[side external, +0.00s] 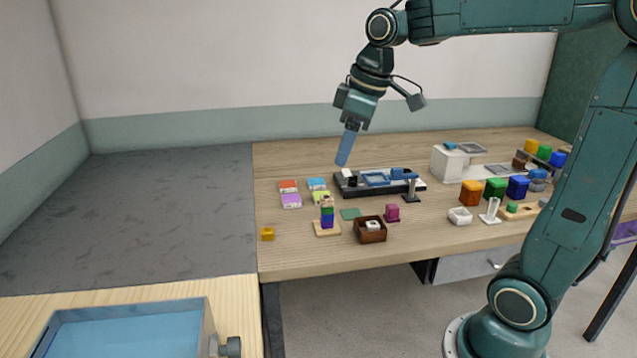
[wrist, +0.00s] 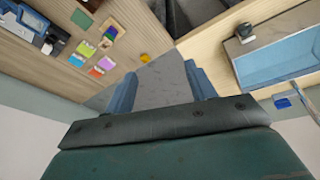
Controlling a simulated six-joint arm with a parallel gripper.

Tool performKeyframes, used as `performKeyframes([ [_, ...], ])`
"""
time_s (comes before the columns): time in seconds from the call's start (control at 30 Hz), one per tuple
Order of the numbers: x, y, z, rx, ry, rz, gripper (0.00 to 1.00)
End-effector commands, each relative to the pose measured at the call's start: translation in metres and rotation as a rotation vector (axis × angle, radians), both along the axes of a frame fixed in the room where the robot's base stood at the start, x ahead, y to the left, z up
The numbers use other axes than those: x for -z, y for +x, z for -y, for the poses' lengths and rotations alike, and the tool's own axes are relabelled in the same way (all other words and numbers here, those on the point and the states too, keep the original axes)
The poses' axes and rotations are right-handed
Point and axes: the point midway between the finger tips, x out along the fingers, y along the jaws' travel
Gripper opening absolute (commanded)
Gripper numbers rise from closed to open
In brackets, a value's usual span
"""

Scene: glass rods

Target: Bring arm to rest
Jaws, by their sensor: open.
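My gripper (side external: 346,148) hangs above the far left part of the wooden table (side external: 310,252) in the side external view. It points down, slightly tilted, and is clear of the objects below it. In the wrist view its two blue fingers (wrist: 162,90) stand wide apart with nothing between them. Only the grey surface shows in the gap.
A black tray with blue parts (side external: 350,190), coloured blocks (side external: 290,200), a brown box (side external: 370,236) and a white box (side external: 447,160) stand on the table. A blue-filled basin (side external: 208,322) is at the front left. The grey surface (side external: 150,220) left of the table is bare.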

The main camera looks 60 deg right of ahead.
Motion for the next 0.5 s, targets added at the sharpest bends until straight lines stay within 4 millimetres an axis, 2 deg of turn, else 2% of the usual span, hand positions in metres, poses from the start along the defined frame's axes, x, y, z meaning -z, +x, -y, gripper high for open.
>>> performKeyframes([
  [0.2,0.002,-0.046,-0.029,0.094,0.021,0.053,0.55],
  [0.5,0.019,-0.106,-0.052,0.227,0.064,0.126,0.55],
])
